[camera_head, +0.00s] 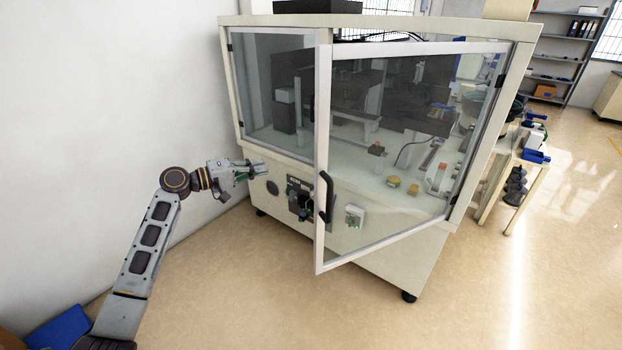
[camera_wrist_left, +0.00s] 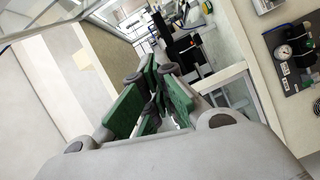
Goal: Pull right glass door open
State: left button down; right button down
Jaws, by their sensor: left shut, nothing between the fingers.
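The right glass door (camera_head: 321,150) of the cream cabinet stands partly open, swung out toward me from its hinged right side. Its black curved handle (camera_head: 325,197) is on the free left edge. The left glass door (camera_head: 270,80) looks closed. My left gripper (camera_head: 264,167) is to the left of the handle and apart from it, by the cabinet's front below the left door. In the left wrist view the green-padded fingers of the left gripper (camera_wrist_left: 155,110) are together with nothing between them. My right gripper is not in view.
The cabinet (camera_head: 400,265) holds machine parts behind the glass. A gauge panel (camera_head: 300,198) is on its front, also in the left wrist view (camera_wrist_left: 290,50). A white wall (camera_head: 110,100) is close on the left. A side table (camera_head: 500,180) stands right. The floor in front is clear.

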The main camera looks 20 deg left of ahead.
pick_arm(q)
jog(key=s+d+r+m+g+h, duration=0.1)
jog(key=s+d+g+h, duration=0.3)
jog(key=s, duration=0.1)
jog(key=shift+d+r+m, duration=0.25)
jog(key=shift+m, duration=0.05)
jog(key=shift+d, duration=0.2)
